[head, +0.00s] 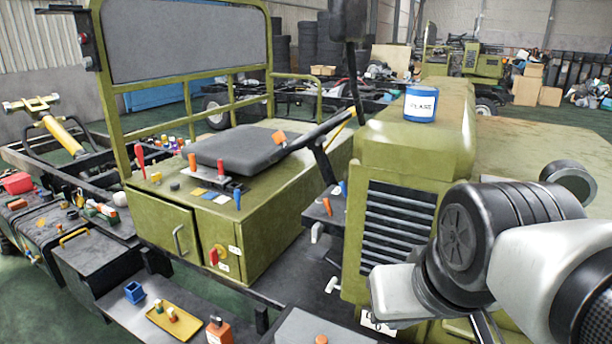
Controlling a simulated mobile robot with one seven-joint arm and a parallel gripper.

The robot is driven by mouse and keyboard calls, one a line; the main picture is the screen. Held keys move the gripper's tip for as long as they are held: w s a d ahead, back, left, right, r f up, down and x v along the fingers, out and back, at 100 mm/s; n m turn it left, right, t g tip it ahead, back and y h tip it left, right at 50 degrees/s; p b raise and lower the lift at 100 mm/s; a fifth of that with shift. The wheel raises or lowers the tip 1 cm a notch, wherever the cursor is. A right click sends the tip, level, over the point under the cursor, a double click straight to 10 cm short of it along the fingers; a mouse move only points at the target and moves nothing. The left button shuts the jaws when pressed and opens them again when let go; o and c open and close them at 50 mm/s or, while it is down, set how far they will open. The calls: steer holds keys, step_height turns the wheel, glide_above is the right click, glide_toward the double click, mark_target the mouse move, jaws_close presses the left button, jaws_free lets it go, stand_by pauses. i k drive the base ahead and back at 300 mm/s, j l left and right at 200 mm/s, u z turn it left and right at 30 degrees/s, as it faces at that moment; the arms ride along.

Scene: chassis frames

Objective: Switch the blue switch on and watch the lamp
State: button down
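Two small upright blue pieces could be the blue switch; I cannot tell which it is. One blue piece (238,199) stands on the top front edge of the green seat box, in front of the black seat. The other blue piece (343,188) is near the black steering column, by an orange handle. Neither shows clearly whether it is on or off. A round headlamp (568,177) sits on the green vehicle at the right; I cannot tell whether it is the task's lamp or lit. My arm fills the lower right; its gripper fingers are not visible.
A blue labelled can (420,104) stands on the green hood (450,125). Red levers (139,160) and other small parts crowd the seat box (270,225). My arm hides part of the vehicle's front.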

mark_target(342, 186)
steer(key=i+j+z, duration=0.2)
steer(key=j, duration=0.95)
steer(key=i+j+z, duration=0.15)
steer(key=j, duration=1)
steer(key=j+z, duration=0.2)
steer(key=j, duration=0.95)
